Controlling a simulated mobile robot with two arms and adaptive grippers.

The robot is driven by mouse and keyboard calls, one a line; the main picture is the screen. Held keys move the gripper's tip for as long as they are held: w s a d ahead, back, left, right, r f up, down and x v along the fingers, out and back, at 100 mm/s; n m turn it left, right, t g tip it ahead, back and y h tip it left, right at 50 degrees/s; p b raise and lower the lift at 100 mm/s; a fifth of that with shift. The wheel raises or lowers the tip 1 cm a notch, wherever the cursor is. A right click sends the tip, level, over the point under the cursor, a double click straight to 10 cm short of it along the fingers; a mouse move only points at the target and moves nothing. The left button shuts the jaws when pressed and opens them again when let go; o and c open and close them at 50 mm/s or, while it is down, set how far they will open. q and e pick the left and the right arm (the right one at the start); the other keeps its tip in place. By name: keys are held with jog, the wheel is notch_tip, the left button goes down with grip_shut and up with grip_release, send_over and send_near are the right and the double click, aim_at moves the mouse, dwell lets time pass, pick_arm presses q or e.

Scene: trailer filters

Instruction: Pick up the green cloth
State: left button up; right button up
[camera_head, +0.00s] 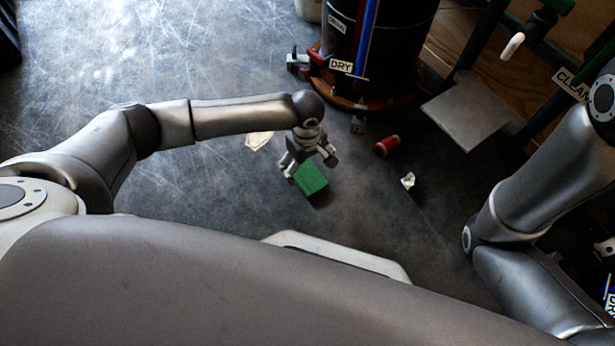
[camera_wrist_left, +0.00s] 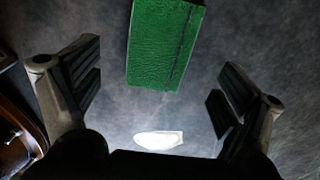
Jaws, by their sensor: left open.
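The green cloth (camera_head: 312,179) is a small flat rectangle on the dark floor in the head view. My left gripper (camera_head: 307,170) is open just above and beside it, on its far side. In the left wrist view the cloth (camera_wrist_left: 163,45) lies at the top centre, past the fingertips, with its top end cut off by the frame. The open fingers (camera_wrist_left: 155,88) stand apart on either side, and nothing is held between them. My right arm shows at the right of the head view, but its gripper is out of view.
A red can (camera_head: 387,146) and a crumpled white scrap (camera_head: 408,181) lie right of the cloth. A pale paper (camera_head: 258,140) lies to its left. A black bin (camera_head: 375,50) on a round wooden base and a grey plate (camera_head: 466,113) stand beyond. The left floor is clear.

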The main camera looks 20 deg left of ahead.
aim_at(307, 175)
pick_arm(q)
jog(key=shift+d+f+b, duration=0.15)
jog(key=shift+f+b, duration=2.15)
jog(key=shift+f, duration=0.2)
jog(key=c, duration=1.1)
jog(key=shift+r, duration=0.1)
